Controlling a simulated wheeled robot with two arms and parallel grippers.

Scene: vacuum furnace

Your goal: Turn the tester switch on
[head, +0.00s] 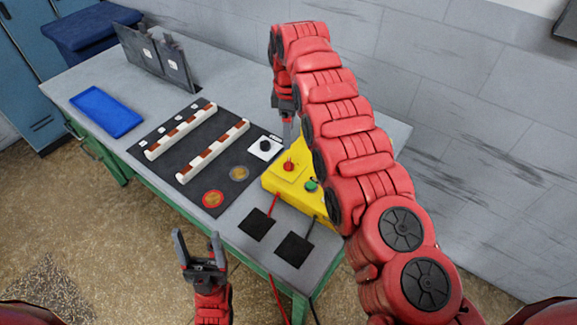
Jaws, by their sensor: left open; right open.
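The yellow tester box (274,185) stands on the table near its front right. A red knob or switch (289,166) and a green button (311,184) are on its top; I cannot tell the switch position. My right arm hides the box's right and back parts. My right gripper (290,119) is open and points down just behind the box; its fingertips are partly hard to make out, and I see nothing held. My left gripper (197,240) is open and empty in front of the table's front edge, away from the box.
A black mat (222,163) with two white-and-brown strips and two round discs lies left of the box. A white plate with a black knob (265,147) sits beside it. Two black pads (257,224) with red and black leads lie in front. A blue tray (106,111) is far left.

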